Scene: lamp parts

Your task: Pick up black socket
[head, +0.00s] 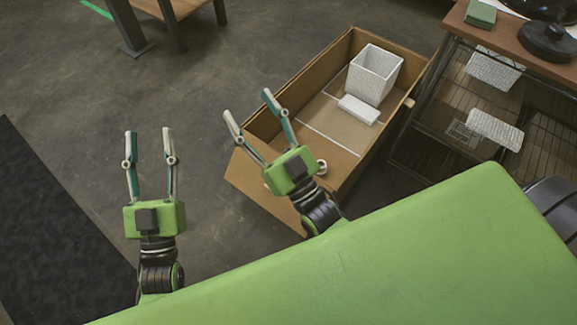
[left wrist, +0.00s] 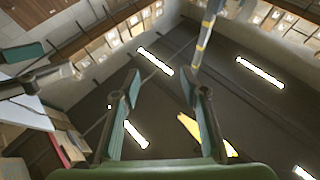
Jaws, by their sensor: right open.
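I cannot clearly identify a black socket. A round black part with a raised middle (head: 548,42) lies at the right edge of the wooden tabletop at upper right in the head view; I cannot tell whether it is the socket. Another black part (head: 548,8) is cut off above it. My left gripper (head: 149,132) is open and empty over the floor at left, far from these parts; its spread fingers also show in the left wrist view (left wrist: 162,85). My right gripper (head: 248,104) is open and empty beside the cardboard box's left edge.
The open cardboard box (head: 325,145) holds a white woven basket (head: 373,72) and a small white block (head: 359,109). A wooden tabletop (head: 520,38) with a green stack (head: 480,14) stands above wire shelves holding white baskets (head: 495,129). A dark mat (head: 50,230) lies at left.

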